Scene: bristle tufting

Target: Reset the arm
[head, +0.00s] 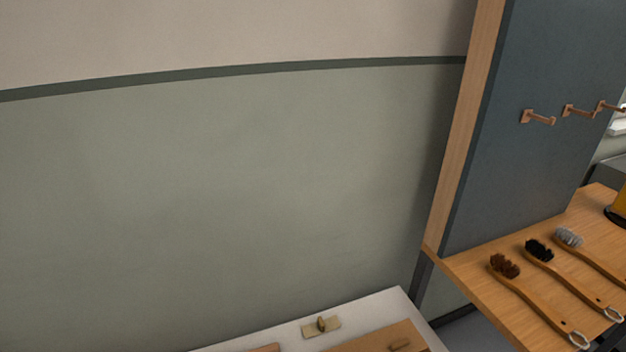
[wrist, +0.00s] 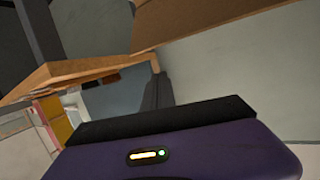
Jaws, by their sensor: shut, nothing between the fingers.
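My gripper (wrist: 168,122) shows in the wrist view as a purple housing with a small lit indicator and a black bar along its far edge. It is shut and empty. It appears tilted, with wooden boards and a grey-green wall beyond it and nothing touching it that I can see. The arm and gripper are not in the head view.
In the head view, brushes with brown (head: 505,267), black (head: 540,250) and grey bristles (head: 569,237) lie on a wooden table (head: 470,285). A dark blue panel (head: 530,170) with hooks (head: 538,117) rises behind. A white-topped table (head: 385,309) holds small wooden pieces. The wall's left is bare.

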